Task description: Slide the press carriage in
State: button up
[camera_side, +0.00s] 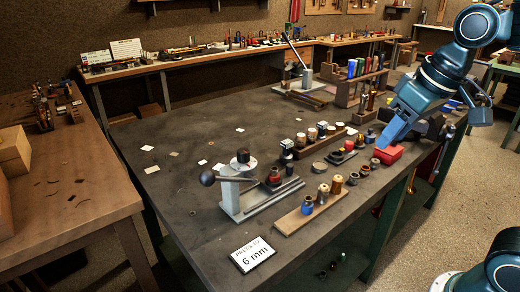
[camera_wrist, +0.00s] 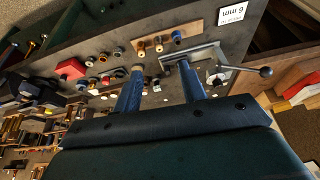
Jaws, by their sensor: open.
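A small press (camera_side: 238,184) stands on the dark bench, with a grey base, a round dark-topped head and a lever ending in a black ball (camera_side: 208,178). A long grey rail reaches right from it. The carriage (camera_side: 273,178), with a dark red piece on it, sits on the rail beside the press head, apart from it. The press (camera_wrist: 213,78) also shows in the wrist view, where a finger partly covers the rail. My gripper (camera_side: 388,142) is open and empty near the red box, well right of the press. Its two blue fingers (camera_wrist: 162,80) are spread in the wrist view.
A wooden strip with several small pots (camera_side: 292,222) lies in front of the rail. The red box (camera_side: 387,154) is close to my gripper. A sign reading "PRESS TO 6 mm" (camera_side: 253,254) lies at the front edge. Bench left of the press is mostly clear.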

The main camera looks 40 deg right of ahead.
jog(key=w+m+g, duration=0.1)
jog(key=w+g, duration=0.1)
jog(key=w, duration=1.1)
jog(key=m+g, duration=0.1)
jog(key=g, duration=0.1)
send_over(290, 165)
notch_tip(290, 165, down, 7)
jog(key=shift+f, duration=0.1)
notch_tip(290, 165, down, 14)
jog(key=shift+r, duration=0.2)
grip_shut()
